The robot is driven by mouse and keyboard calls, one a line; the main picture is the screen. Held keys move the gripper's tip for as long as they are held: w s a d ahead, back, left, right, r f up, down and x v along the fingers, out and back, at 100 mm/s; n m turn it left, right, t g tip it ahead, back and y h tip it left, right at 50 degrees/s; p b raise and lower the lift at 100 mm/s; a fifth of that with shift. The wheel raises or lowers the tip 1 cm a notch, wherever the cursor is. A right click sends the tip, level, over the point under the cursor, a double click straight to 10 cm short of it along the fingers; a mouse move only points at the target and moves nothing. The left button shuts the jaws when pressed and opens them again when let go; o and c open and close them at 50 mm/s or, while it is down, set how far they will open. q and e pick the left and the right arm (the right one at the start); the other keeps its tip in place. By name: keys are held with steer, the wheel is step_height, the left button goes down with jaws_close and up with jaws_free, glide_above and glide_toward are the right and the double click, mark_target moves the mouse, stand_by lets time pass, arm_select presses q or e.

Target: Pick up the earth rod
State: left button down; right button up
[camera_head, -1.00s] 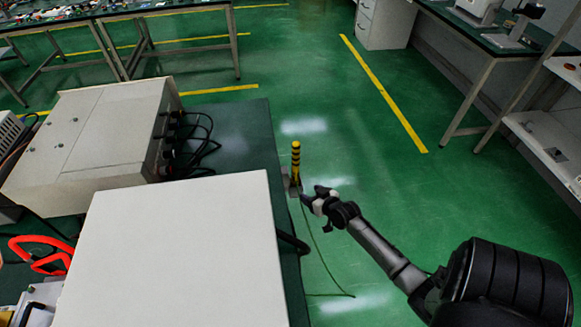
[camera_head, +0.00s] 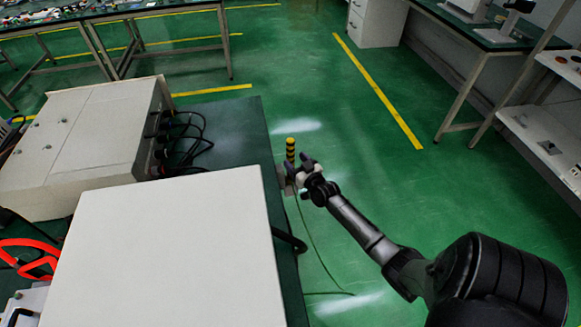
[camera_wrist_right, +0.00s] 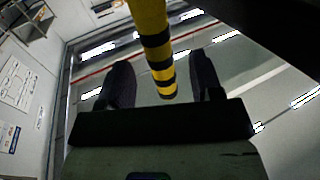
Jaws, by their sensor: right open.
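The earth rod (camera_head: 291,150) stands upright at the right edge of the green bench, yellow with black bands; its lower part is hidden behind my gripper in the head view. My right gripper (camera_head: 296,167) is open right at the rod. In the right wrist view the rod (camera_wrist_right: 157,50) comes down from the top, between the two dark fingers of the gripper (camera_wrist_right: 162,85), with a gap visible on both sides. My left gripper is not in view.
A large white box (camera_head: 170,260) and a grey-white cabinet (camera_head: 85,135) with black cables (camera_head: 190,140) take up the green bench (camera_head: 232,130). A thin cable (camera_head: 312,240) hangs toward the floor. The green floor to the right is clear.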

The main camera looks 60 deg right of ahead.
mark_target(293, 157)
steer(key=b+x, duration=0.1)
steer(key=x, duration=0.3)
steer(key=shift+w+d+r+b, duration=0.2)
steer(key=shift+w+d+b, duration=0.05)
steer(key=shift+w+b, duration=0.1)
steer(key=shift+w+d, duration=0.2)
steer(key=shift+w, duration=0.2)
jaws_close()
steer(key=shift+r, duration=0.1)
